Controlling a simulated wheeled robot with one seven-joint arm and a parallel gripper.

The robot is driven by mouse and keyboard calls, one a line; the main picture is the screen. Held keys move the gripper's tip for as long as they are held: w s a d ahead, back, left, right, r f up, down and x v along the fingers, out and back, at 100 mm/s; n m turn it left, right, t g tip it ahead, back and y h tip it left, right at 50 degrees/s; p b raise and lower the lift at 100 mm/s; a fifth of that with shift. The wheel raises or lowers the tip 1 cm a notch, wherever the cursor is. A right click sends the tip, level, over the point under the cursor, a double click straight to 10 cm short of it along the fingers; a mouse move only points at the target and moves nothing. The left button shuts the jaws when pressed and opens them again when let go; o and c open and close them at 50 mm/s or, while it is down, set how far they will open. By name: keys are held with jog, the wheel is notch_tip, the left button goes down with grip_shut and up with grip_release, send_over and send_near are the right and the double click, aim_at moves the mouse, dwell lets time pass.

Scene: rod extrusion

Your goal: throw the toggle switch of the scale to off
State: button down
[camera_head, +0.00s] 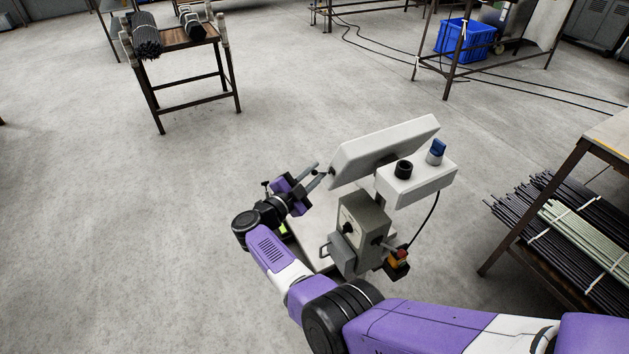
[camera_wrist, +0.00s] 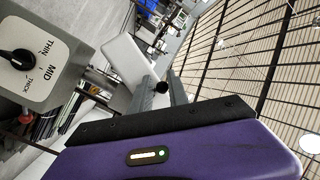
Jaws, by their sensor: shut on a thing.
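The scale (camera_head: 365,215) is a grey and pale machine with a tilted white panel (camera_head: 385,150) on top; the panel also shows in the wrist view (camera_wrist: 124,62). My gripper (camera_head: 319,173) is at the panel's left end, its two fingers reaching towards a small black piece (camera_head: 331,172) there. In the wrist view my gripper (camera_wrist: 161,80) has a black round tip (camera_wrist: 161,87) between its fingers, and it is shut on it. I take this tip for the toggle switch. Its base and the direction of its throw cannot be made out.
A grey box with a black dial (camera_wrist: 22,60) marked THIN, MID and THICK is close by. A white box (camera_head: 418,184) carries a black cup and a blue knob. A rack of rods (camera_head: 570,235) stands at right.

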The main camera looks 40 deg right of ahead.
jog(key=shift+w+d+r, duration=0.15)
jog(key=shift+w+r, duration=0.05)
jog(key=shift+r, duration=0.35)
jog(key=c, duration=1.4)
grip_release()
jog(key=shift+s+f, duration=0.1)
jog(key=shift+f, duration=0.25)
jog(key=shift+s+a, duration=0.2)
jog(key=shift+a, duration=1.1)
jog(key=shift+s+a, duration=0.2)
jog(key=shift+a, duration=1.05)
jog(key=shift+s+a, duration=0.2)
jog(key=shift+a, duration=1.1)
